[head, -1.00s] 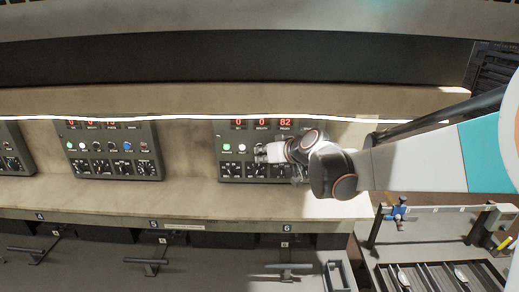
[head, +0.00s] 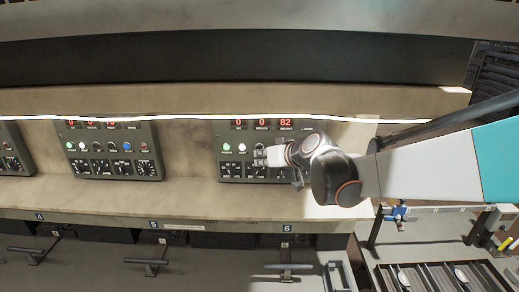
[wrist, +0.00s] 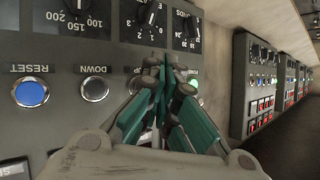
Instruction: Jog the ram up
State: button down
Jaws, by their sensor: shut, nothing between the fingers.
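The control panel (head: 228,170) at station 6 carries a red number display, a row of buttons and a row of dials. My gripper (head: 259,156) is in front of its button row and hides the buttons to the right. In the wrist view, where the labels appear upside down, my gripper (wrist: 166,72) is shut and empty. Its fingertips are at the button marked UP (wrist: 136,84), mostly hidden behind the fingers. I cannot tell whether they touch it.
Dials (wrist: 150,17) sit close beside the button row. Another control panel (head: 108,158) is to the left. A ledge (head: 180,197) runs below the panels. A rack of trays (head: 440,277) stands at the lower right.

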jog(key=s, duration=0.5)
jog(key=shift+a, duration=0.1)
jog(key=shift+s+f, duration=0.1)
dwell(0.3)
jog(key=s+d+f+m+g+h+b, duration=0.1)
jog(key=s+d+f+h+b, duration=0.1)
jog(key=s+d+f+b, duration=0.4)
jog(key=s+d+f+m+g+h+b, duration=0.1)
jog(key=s+d+f+m+h+b, duration=0.1)
jog(key=s+d+f+b, duration=0.4)
jog(key=s+d+f+m+g+h+b, duration=0.1)
jog(key=s+d+f+h+b, duration=0.2)
jog(key=s+d+f+b, duration=0.4)
jog(key=s+f+b, duration=0.6)
jog(key=s+f, duration=0.3)
jog(key=f, duration=0.1)
jog(key=shift+s+f, duration=0.35)
jog(key=shift+a, duration=0.1)
